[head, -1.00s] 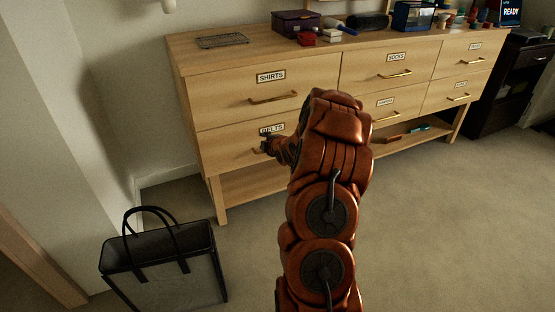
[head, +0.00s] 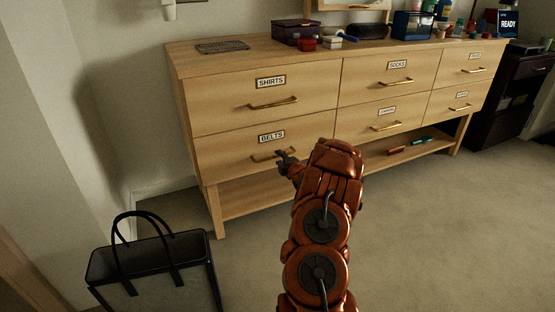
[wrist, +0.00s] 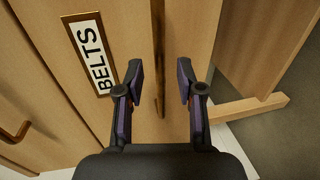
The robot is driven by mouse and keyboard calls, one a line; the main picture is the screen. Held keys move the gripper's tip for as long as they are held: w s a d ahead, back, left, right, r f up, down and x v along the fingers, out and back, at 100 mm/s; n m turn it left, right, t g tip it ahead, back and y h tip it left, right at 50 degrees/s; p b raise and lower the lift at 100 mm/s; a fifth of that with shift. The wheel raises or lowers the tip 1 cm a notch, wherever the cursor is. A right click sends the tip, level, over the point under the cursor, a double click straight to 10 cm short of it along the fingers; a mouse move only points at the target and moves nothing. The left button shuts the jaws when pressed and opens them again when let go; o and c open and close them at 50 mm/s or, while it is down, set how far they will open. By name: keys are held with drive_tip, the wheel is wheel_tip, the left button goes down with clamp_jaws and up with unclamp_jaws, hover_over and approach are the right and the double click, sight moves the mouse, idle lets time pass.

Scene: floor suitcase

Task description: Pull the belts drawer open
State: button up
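The belts drawer (head: 225,151) is the lower left drawer of the wooden dresser, and its front looks flush with the dresser. Its BELTS label (head: 271,137) also shows sideways in the wrist view (wrist: 90,52). Its brass bar handle (head: 262,156) sits under the label, and my gripper partly covers its right part. In the wrist view the handle (wrist: 158,45) runs up the picture in line with the gap between my fingers. My gripper (wrist: 161,82) is open, its two fingertips apart on either side of the handle's line. Contact with the handle cannot be told.
The SHIRTS drawer (head: 222,99) is above, with its own handle (head: 273,103). A low open shelf (head: 250,198) lies below. A black-handled bag (head: 150,265) stands on the floor at left. The carpet (head: 420,240) in front and to the right is clear.

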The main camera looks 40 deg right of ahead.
drive_tip(key=shift+b+x, duration=0.3)
drive_tip(key=shift+x, duration=1.2)
clamp_jaws()
